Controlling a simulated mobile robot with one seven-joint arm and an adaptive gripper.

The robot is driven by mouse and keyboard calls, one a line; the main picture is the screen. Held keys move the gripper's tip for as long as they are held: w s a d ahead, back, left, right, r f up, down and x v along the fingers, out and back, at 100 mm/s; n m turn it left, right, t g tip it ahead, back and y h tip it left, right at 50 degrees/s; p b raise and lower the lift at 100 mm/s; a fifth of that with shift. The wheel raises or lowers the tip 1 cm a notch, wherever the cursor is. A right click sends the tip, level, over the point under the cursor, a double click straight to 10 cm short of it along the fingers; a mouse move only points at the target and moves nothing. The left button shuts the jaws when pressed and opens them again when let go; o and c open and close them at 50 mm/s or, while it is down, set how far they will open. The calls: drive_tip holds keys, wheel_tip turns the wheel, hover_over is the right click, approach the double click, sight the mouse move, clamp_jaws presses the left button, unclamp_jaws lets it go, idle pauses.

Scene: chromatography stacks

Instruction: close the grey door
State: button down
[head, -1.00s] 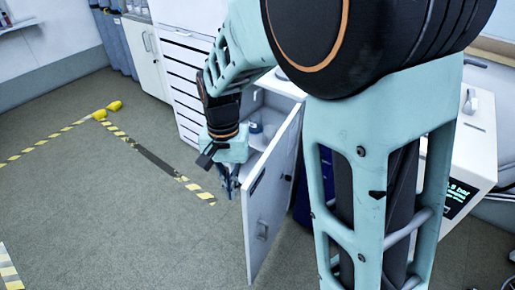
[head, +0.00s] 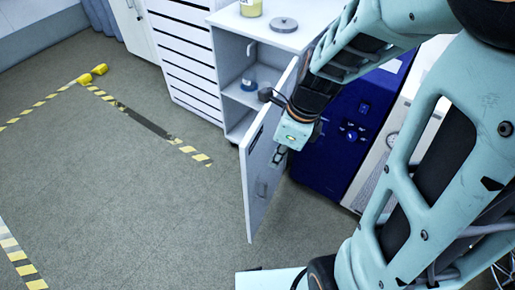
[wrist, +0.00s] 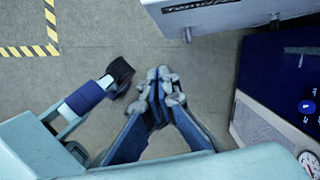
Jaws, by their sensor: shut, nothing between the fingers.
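The grey door (head: 262,175) stands open, swung out from the white cabinet (head: 232,62). My gripper (head: 277,157) is in front of the door's outer face in the head view. In the wrist view the fingertips (wrist: 158,84) are together and empty, with floor showing between them and the door. Part of the door's upper edge is hidden by my arm.
A blue unit (head: 335,150) stands close to the right of the door. A jar (head: 251,8) and a grey disc (head: 283,24) sit on the cabinet top. A blue-based item (head: 249,82) is on a shelf inside.

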drive_tip(key=w+d+m, duration=0.1)
drive_tip(key=b, duration=0.5)
approach(255, 167)
drive_tip(key=s+a+f, duration=0.1)
drive_tip(key=s, duration=0.1)
drive_tip(key=s+a+f, duration=0.1)
drive_tip(key=f, duration=0.1)
drive_tip(key=shift+s+f, duration=0.15)
drive_tip(key=shift+s, duration=0.2)
drive_tip(key=shift+a+t+p, duration=0.1)
drive_tip(key=shift+t+p, duration=0.2)
drive_tip(key=shift+p, duration=0.05)
